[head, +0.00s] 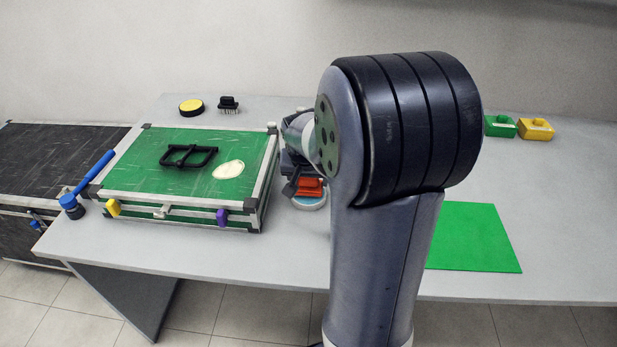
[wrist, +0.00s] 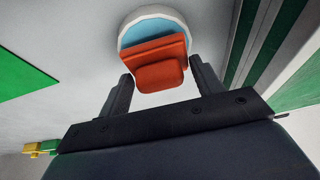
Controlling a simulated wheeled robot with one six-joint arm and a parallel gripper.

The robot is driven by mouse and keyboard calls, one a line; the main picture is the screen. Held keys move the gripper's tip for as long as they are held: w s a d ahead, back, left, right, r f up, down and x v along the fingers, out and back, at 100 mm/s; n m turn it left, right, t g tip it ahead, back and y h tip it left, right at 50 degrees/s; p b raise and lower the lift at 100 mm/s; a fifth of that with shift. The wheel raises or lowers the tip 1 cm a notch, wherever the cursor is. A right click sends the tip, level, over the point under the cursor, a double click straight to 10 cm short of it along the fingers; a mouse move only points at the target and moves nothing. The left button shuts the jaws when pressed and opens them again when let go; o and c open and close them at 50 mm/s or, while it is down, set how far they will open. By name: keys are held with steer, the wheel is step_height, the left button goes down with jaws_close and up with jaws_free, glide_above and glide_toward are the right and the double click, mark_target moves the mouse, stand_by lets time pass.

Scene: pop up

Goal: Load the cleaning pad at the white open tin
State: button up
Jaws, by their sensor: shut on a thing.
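The cleaning pad, an orange-red block with a raised grip, shows in the wrist view (wrist: 153,50) and the head view (head: 309,188). My gripper (wrist: 161,74) is shut on its grip; in the head view my gripper (head: 297,185) is partly hidden by my arm. The white open tin is round, with a white rim and pale blue inside. It shows beyond the pad in the wrist view (wrist: 128,32) and below the pad in the head view (head: 309,204). The pad overlaps the tin's opening; I cannot tell whether it touches the inside.
A green case (head: 135,175) stands left of the tin, with a black handle (head: 188,156) and cream patch on top. A blue-handled tool (head: 90,180) leans at its left. A green mat (head: 475,238) lies right. Green (head: 500,126) and yellow (head: 535,129) blocks stand behind.

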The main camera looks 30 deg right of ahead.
steer(key=shift+f+b, duration=0.45)
steer(key=shift+f, duration=0.1)
stand_by(1.5)
step_height(320, 180, up, 7)
steer(key=p, duration=0.5)
stand_by(0.4)
stand_by(0.6)
